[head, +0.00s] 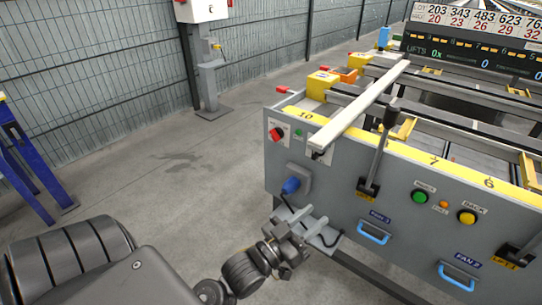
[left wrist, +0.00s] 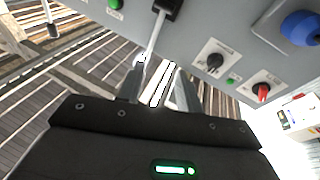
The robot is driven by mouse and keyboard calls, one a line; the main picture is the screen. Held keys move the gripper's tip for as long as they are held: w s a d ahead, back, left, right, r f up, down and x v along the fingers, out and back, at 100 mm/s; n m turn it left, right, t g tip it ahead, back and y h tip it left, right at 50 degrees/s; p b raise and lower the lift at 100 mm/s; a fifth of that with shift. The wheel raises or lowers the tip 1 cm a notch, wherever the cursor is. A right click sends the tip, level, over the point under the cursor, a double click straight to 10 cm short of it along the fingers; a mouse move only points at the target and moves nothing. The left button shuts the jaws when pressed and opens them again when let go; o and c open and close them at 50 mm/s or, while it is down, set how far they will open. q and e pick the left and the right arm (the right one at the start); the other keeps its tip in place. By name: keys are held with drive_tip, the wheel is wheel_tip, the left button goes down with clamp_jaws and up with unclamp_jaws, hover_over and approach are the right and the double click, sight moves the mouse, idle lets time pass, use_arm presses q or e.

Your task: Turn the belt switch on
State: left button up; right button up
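The grey front panel of the runout table (head: 345,205) carries a red rotary switch (head: 277,134), a small green lamp (head: 299,133) and a black knob (head: 318,153) partly covered by a white bar. In the left wrist view, the black knob (left wrist: 215,60) and red switch (left wrist: 262,91) show on pale plates, with the green lamp (left wrist: 231,80) between them. I cannot read which is the belt switch. My left gripper (head: 315,219) is open and empty, below these controls and in front of the panel. Its fingers frame the left wrist view (left wrist: 160,88). My right gripper is not in view.
A blue plug (head: 291,185) with a dark cable sits below the switches. A lift lever (head: 378,150) stands out right of them; green (head: 420,197) and yellow (head: 467,217) buttons and blue handles (head: 374,233) are farther right.

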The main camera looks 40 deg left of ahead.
use_arm(q)
drive_tip(key=w+a+n+t+y, duration=0.1)
drive_tip(key=w+a+n+y, duration=0.4)
drive_tip(key=a, duration=0.5)
drive_tip(key=n+y, duration=0.7)
drive_tip(key=n, duration=0.2)
approach(273, 137)
drive_tip(key=shift+g+h, duration=0.4)
drive_tip(key=x, duration=0.2)
drive_tip(key=b+x, duration=0.1)
drive_tip(key=x, duration=0.5)
drive_tip(key=shift+a+r, duration=0.15)
drive_tip(key=shift+r, duration=0.25)
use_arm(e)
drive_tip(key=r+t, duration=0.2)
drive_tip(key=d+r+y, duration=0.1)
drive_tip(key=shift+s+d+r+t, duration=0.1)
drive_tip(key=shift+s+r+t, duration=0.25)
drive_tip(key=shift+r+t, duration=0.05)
use_arm(q)
clamp_jaws()
